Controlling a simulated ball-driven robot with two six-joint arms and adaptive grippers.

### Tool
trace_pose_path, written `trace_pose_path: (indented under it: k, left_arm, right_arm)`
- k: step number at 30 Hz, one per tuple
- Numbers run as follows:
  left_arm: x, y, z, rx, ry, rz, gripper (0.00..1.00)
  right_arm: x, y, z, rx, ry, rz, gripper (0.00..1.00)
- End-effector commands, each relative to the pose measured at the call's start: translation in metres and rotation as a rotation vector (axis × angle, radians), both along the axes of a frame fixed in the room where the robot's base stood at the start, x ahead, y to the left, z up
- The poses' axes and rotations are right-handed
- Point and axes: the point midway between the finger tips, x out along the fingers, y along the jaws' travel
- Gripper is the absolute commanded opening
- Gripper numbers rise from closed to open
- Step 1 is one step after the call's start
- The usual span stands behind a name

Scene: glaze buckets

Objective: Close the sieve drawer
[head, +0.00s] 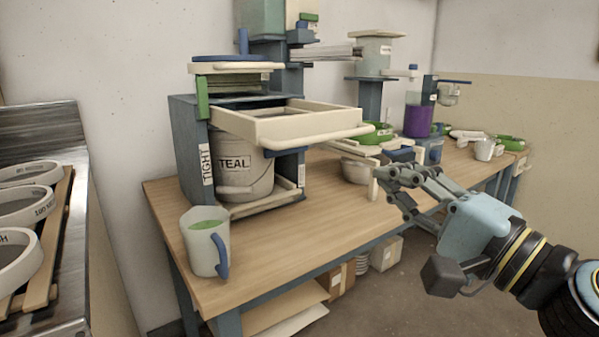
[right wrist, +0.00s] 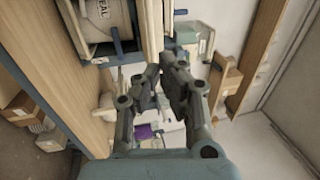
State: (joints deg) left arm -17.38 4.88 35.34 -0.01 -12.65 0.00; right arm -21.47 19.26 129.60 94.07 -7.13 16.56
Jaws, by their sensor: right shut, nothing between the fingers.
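The cream sieve drawer (head: 285,128) is pulled out of the blue-grey stand (head: 188,150) and juts toward the front right of the head view. A rounded cream bar runs along its front edge. My right gripper (head: 384,178) is shut and empty, to the right of the drawer's front and a little lower, apart from it. In the right wrist view the fingers (right wrist: 160,85) are close together, and a cream strip (right wrist: 152,30), probably the drawer front, runs above them. My left gripper is in neither view.
A bucket labelled TEAL (head: 240,180) stands inside the stand under the drawer. A jug with green liquid (head: 205,240) stands at the table's front left. Bare wooden tabletop (head: 310,230) lies before the stand. Round sieves (head: 30,205) lie on a rack at left.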

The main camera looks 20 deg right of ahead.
Motion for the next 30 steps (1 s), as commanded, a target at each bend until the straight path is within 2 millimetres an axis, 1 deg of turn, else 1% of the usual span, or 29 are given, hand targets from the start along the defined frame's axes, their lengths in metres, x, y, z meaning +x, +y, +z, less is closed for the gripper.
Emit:
trace_pose_path:
  k: [1,2,5,8,12,18,21,25,30]
  left_arm:
    - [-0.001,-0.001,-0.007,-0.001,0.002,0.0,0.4]
    - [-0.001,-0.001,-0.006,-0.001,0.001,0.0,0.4]
    - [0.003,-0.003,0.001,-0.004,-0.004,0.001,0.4]
    - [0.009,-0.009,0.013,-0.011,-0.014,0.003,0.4]
    - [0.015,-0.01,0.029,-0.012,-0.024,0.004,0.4]
    - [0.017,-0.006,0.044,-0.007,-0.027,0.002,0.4]
    - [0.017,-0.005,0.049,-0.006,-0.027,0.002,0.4]
    - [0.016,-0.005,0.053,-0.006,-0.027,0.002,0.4]
    - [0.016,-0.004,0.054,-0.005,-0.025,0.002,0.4]
  right_arm:
    - [-0.001,0.0,-0.008,-0.013,0.003,0.006,0.0]
    - [-0.001,0.0,-0.01,-0.017,0.007,0.005,0.0]
    - [0.006,0.002,-0.006,-0.014,0.005,0.002,0.0]
    - [0.019,0.006,0.0,-0.015,0.004,0.001,0.0]
    - [0.046,0.016,0.008,-0.012,0.003,0.001,0.0]
    - [0.086,0.031,0.013,-0.016,0.005,0.001,0.0]
    - [0.102,0.037,0.016,-0.015,0.007,0.004,0.0]
    - [0.118,0.043,0.017,-0.018,0.007,0.003,0.0]
    - [0.127,0.046,0.017,-0.019,0.009,0.003,0.0]
